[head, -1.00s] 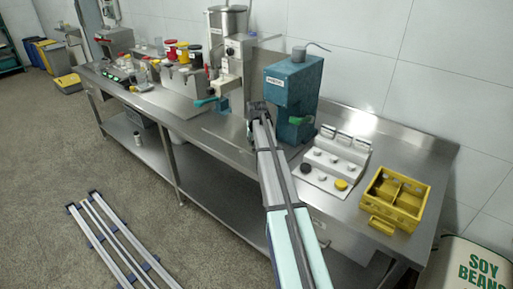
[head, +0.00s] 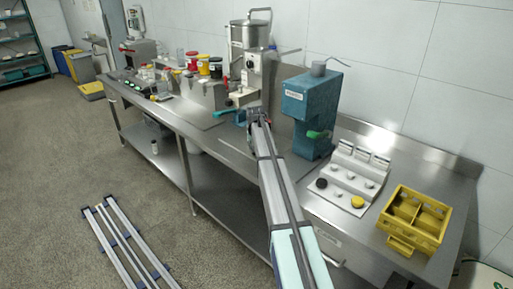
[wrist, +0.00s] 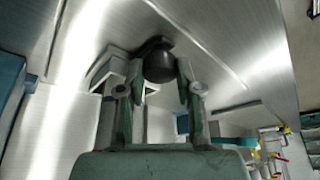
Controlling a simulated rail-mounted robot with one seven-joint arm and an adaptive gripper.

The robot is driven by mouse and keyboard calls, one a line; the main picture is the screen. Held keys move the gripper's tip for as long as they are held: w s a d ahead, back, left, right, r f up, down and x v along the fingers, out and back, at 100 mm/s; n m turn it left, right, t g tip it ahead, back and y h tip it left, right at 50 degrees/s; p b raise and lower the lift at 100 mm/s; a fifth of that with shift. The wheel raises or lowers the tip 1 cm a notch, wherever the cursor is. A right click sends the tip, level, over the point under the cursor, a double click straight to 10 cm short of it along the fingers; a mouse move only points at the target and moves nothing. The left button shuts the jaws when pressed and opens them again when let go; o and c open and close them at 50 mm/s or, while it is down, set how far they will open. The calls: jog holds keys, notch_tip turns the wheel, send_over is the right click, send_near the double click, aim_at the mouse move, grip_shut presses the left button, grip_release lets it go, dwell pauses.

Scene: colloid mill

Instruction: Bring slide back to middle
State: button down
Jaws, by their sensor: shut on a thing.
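My gripper (wrist: 160,78) is shut on a dark round knob (wrist: 159,63) in the wrist view, with one finger on each side. The knob sits by a metal surface; I take it as the slide's knob, but the slide's shape and track cannot be made out. In the head view my gripper (head: 252,115) is at the bench, just below the metal hopper machine (head: 250,62) and left of the teal machine (head: 309,105). My arm hides what is directly behind it, and the knob cannot be picked out there.
A green-handled lever (head: 229,113) is close left of my gripper. Another green handle (head: 318,134) is on the teal machine. A white stepped holder (head: 355,171) and a yellow crate (head: 414,218) stand at right. Several lidded jars are at left. Floor rails (head: 128,245) lie in front.

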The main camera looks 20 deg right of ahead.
jog(key=c, duration=1.1)
grip_release()
jog(key=shift+o, duration=0.2)
jog(key=v, duration=1.2)
jog(key=shift+w, duration=0.1)
